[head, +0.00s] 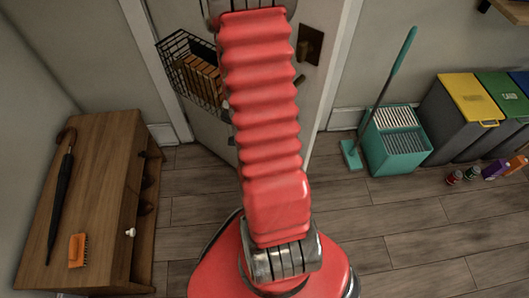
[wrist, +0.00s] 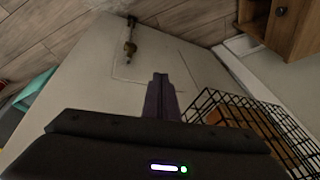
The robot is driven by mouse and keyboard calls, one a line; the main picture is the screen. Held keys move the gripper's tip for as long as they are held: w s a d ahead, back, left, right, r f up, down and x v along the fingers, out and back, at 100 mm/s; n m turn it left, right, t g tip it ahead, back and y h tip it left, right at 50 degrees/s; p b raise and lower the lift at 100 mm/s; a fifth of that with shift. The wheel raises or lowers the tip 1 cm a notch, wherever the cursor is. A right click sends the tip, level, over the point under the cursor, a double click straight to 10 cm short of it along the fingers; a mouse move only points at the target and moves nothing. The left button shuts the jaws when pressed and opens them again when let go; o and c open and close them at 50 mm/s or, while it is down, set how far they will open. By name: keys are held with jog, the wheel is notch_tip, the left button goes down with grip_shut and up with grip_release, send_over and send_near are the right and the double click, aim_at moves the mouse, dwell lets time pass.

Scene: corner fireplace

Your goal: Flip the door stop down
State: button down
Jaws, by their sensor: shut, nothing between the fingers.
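The door stop (wrist: 130,38) is a small brass-coloured piece with a dark end. It is on the pale door (wrist: 95,85), near the door's edge by the floor in the wrist view. I cannot tell whether it is flipped up or down. My gripper (wrist: 160,77) is shut and empty. It is in front of the door and looks apart from the stop, which shows beyond its tips and a little left. In the head view the door (head: 205,125) stands behind my red arm, which hides my gripper; I cannot make out the stop there.
A black wire basket (wrist: 270,125) with brown contents hangs on the door, close to the right of my gripper. A dark handle plate (head: 309,43) is on the door. A wooden bench (head: 105,165) stands left; a teal bucket (head: 393,145) and bins (head: 460,120) stand right. Open wood floor lies between.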

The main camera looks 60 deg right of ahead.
jog(key=s+d+f+m+g, duration=0.1)
jog(key=s+d+f+m, duration=0.1)
jog(key=s+f, duration=0.4)
jog(key=shift+s+d+f+g, duration=0.3)
jog(key=shift+d+f, duration=0.05)
jog(key=shift+d, duration=0.5)
jog(key=w+x, duration=0.1)
jog(key=x, duration=1.2)
jog(key=shift+a+f, duration=0.25)
jog(key=shift+f, duration=0.15)
